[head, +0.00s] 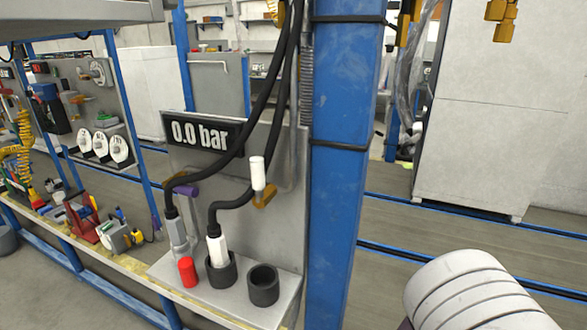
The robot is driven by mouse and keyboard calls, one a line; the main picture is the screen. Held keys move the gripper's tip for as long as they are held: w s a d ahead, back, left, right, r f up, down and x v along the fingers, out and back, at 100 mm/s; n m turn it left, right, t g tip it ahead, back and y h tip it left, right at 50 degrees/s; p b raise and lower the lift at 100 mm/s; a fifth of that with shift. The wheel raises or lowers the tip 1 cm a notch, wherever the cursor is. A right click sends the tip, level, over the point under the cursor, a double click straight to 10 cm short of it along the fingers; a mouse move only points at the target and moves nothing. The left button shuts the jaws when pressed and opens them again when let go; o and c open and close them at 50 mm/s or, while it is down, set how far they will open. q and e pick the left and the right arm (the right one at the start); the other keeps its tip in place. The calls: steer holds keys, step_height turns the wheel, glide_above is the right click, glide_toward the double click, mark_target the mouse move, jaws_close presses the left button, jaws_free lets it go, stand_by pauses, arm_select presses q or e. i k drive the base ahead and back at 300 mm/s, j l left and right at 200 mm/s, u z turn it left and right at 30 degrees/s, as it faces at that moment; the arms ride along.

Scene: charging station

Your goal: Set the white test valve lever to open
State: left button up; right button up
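The white test valve lever (257,172) stands upright on the grey panel, above a brass-coloured valve body (264,198). The display (200,133) up and left of it reads 0.0 bar. A second, purple lever (185,191) lies roughly level to its left. Neither of my grippers shows in the head view. A white rounded part at the lower right is probably one of my arm links, well away from the lever.
Black hoses run down past the panel. A white connector (217,251) sits in a black cup; another black cup (263,285) is empty. A red cylinder (187,272) stands on the ledge. A blue post (341,170) rises just right of the panel.

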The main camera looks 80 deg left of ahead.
mark_target(258, 173)
steer(key=i+u, duration=0.1)
steer(key=u, duration=0.4)
steer(key=i+l+u, duration=0.1)
steer(key=u, duration=0.35)
steer(key=i+l+u, duration=0.1)
steer(key=u, duration=0.4)
steer(key=l+u, duration=0.15)
steer(key=u, duration=0.35)
steer(key=i, duration=0.05)
